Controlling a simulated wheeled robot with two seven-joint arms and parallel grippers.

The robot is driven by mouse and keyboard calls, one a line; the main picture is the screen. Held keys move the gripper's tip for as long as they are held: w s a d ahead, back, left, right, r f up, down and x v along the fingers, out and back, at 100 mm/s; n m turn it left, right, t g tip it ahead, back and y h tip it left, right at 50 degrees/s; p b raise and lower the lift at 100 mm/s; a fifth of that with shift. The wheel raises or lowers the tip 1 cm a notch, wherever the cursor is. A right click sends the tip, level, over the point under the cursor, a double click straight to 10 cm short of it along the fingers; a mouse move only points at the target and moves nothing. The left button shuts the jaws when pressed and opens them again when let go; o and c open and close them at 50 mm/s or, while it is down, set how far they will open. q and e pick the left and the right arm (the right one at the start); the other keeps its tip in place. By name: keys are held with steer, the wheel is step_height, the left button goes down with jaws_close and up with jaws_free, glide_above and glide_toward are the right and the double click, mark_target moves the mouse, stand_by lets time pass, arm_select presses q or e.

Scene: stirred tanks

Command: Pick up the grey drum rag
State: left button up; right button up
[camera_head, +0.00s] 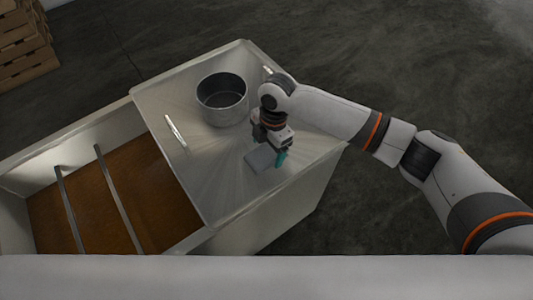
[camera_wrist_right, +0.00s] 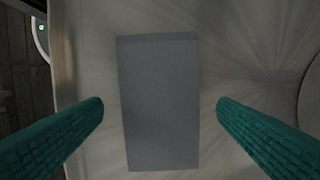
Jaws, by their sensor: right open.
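The grey drum rag (camera_head: 260,159) is a flat grey rectangle lying on the metal lid near its front right edge. In the right wrist view the rag (camera_wrist_right: 159,102) lies between the two teal fingers, with a gap on each side. My right gripper (camera_head: 268,157) is above the rag, fingers apart and empty; it also shows in the right wrist view (camera_wrist_right: 160,108). The gripper hides part of the rag's right side in the head view. My left gripper is not in view.
A metal pot (camera_head: 222,99) stands on the lid (camera_head: 215,185) behind the rag. A handle (camera_head: 176,132) is on the lid's left. An open tank with a brown bottom (camera_head: 140,195) and two bars lies left. Wooden pallets (camera_head: 22,45) are at the far left.

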mark_target(267, 152)
steer(key=shift+s+a+f, duration=0.1)
steer(key=shift+a+f, duration=0.05)
steer(key=shift+f, duration=0.8)
steer(key=shift+c, duration=0.2)
steer(key=c, duration=1)
step_height(267, 152, up, 10)
steer(key=shift+r, duration=0.1)
